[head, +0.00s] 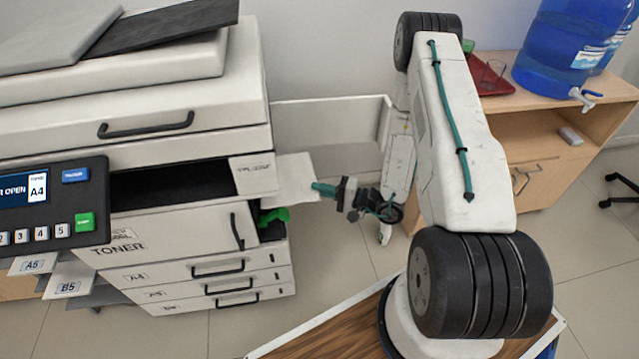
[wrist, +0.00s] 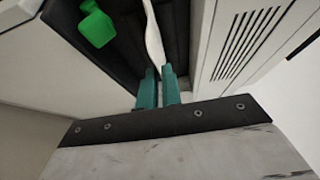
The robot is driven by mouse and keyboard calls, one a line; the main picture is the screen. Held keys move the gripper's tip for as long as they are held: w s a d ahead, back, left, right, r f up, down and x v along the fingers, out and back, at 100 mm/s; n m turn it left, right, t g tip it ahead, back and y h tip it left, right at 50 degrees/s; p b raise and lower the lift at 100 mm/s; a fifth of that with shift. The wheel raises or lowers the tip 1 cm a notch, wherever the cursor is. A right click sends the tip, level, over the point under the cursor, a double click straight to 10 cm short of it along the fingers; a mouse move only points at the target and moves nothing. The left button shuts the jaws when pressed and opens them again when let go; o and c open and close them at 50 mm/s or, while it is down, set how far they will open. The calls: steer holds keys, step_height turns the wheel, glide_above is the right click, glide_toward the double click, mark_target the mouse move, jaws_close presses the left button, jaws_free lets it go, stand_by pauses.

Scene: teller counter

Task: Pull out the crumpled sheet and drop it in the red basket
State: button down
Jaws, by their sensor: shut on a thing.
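The crumpled sheet (head: 292,180) is a pale piece at the right side of the copier, by its open side. In the wrist view the sheet (wrist: 153,40) is a thin, wavy white strip seen edge-on, running up into the dark opening. My gripper (head: 318,187) has teal fingers shut on the sheet's near edge; the fingers (wrist: 159,82) also show in the wrist view. The sheet's far end is hidden in the copier. A red object (head: 493,84) lies on the wooden cabinet, partly behind my arm; I cannot tell whether it is the basket.
The copier's side door (head: 330,125) stands open behind my gripper. A green lever (wrist: 97,27) juts out close left of the fingers; it also shows below the sheet (head: 273,216). A vented wall (wrist: 245,40) is close on the right. A blue water jug (head: 565,45) stands on the cabinet (head: 540,125).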

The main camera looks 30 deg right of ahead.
steer(key=s+a+r, duration=0.1)
steer(key=s+a, duration=0.1)
steer(key=s, duration=0.4)
steer(key=shift+r, duration=0.1)
stand_by(0.5)
